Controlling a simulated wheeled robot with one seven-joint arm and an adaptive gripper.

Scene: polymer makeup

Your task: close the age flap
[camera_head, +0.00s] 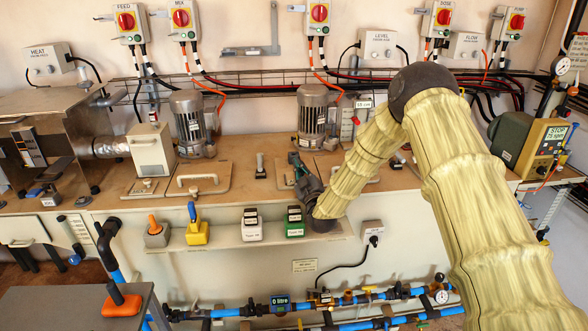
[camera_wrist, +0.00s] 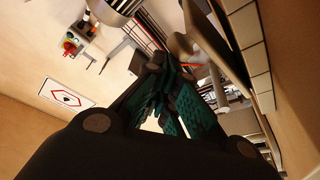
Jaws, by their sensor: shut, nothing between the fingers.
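I cannot read a label that marks the age flap. Two flat tan lids with handles lie on the worktop in the head view: a left lid (camera_head: 213,187) and a right lid (camera_head: 372,183), partly hidden by my arm. My gripper (camera_head: 296,160) is just left of the right lid, low over the worktop, and its fingers are shut and empty. In the wrist view my gripper (camera_wrist: 170,100) shows its dark fingers with green pads. A panel (camera_wrist: 248,45) with a pale edge stands close to the right of the fingers there; I cannot tell whether it is a flap.
Two grey motors (camera_head: 187,125) (camera_head: 311,115) stand at the back of the worktop (camera_head: 235,155). A front shelf holds a yellow block (camera_head: 197,233), a white box (camera_head: 251,228) and a green box (camera_head: 295,226) close below my gripper.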

